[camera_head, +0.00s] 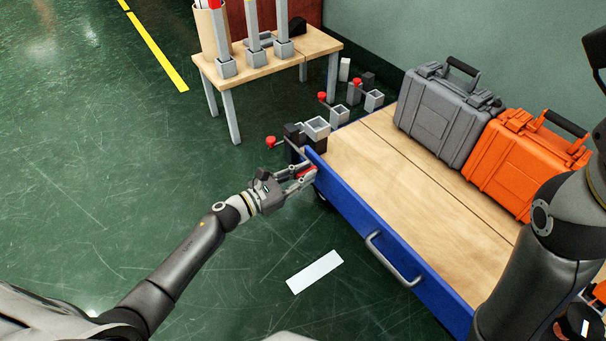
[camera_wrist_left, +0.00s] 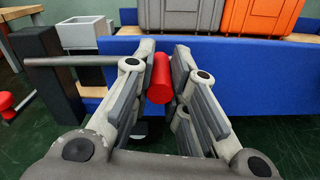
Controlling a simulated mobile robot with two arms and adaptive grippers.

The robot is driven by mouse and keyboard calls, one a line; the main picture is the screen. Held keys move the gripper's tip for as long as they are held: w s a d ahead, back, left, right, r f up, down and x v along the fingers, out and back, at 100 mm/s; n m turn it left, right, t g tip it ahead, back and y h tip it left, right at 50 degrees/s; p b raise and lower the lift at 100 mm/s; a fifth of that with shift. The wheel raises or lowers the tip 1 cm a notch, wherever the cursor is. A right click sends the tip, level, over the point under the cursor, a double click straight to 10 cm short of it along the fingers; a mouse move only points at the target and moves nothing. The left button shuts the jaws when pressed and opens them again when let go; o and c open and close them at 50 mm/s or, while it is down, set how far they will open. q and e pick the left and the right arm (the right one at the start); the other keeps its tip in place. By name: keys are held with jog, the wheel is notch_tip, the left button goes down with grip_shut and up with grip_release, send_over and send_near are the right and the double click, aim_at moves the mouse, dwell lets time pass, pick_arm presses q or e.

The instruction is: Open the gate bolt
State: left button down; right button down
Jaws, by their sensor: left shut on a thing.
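My left gripper (camera_head: 304,174) is at the near left corner of the blue-sided cart. Its fingers are shut on a red cylindrical knob, which shows between them in the left wrist view (camera_wrist_left: 159,79). A grey bolt rod (camera_wrist_left: 80,61) runs level from a black block (camera_wrist_left: 45,68) at the left toward the fingers, which hide its end. The blue gate panel (camera_wrist_left: 262,75) stands behind the fingers. In the head view the same blue side (camera_head: 350,218) runs along the cart's near edge.
A grey case (camera_head: 440,115) and an orange case (camera_head: 520,165) stand on the cart's wooden top. A grey handle (camera_head: 388,260) sticks out from the blue side. Other red knobs (camera_head: 271,141) and grey sockets (camera_head: 316,127) are near the cart's left end. A wooden table (camera_head: 300,45) stands behind.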

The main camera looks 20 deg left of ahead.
pick_arm(q)
jog(key=shift+s+d+p, duration=0.3)
jog(key=shift+s+d, duration=0.95)
jog(key=shift+d, duration=0.3)
jog(key=c, duration=1.4)
grip_release()
jog(key=shift+o, duration=0.2)
jog(key=shift+a, duration=0.1)
jog(key=v, duration=1.2)
